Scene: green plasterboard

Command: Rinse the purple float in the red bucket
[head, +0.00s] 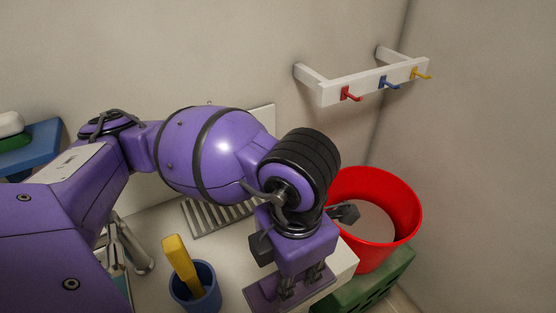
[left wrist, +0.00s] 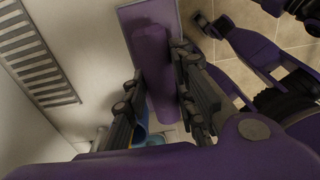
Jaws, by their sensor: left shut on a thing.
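The red bucket (head: 408,205) stands at the right in the head view, and pale grey contents show inside it. The purple float (head: 262,296) is in my left gripper (head: 302,283), to the left of the bucket and nearer to me, outside its rim. In the left wrist view, the gripper (left wrist: 160,90) has its dark fingers on both sides of the float's purple handle (left wrist: 155,65), with the plate beyond. My forearm and wrist hide part of the bucket's left side. A small dark piece overlaps the bucket opening. I cannot identify a right gripper.
The bucket is on a green crate (head: 385,285). A blue cup (head: 197,295) with a yellow-handled tool (head: 180,262) stands left of the float. A slatted drain (head: 205,222) lies behind. A white hook rail (head: 370,82) is on the wall above; a blue shelf (head: 45,140) is far left.

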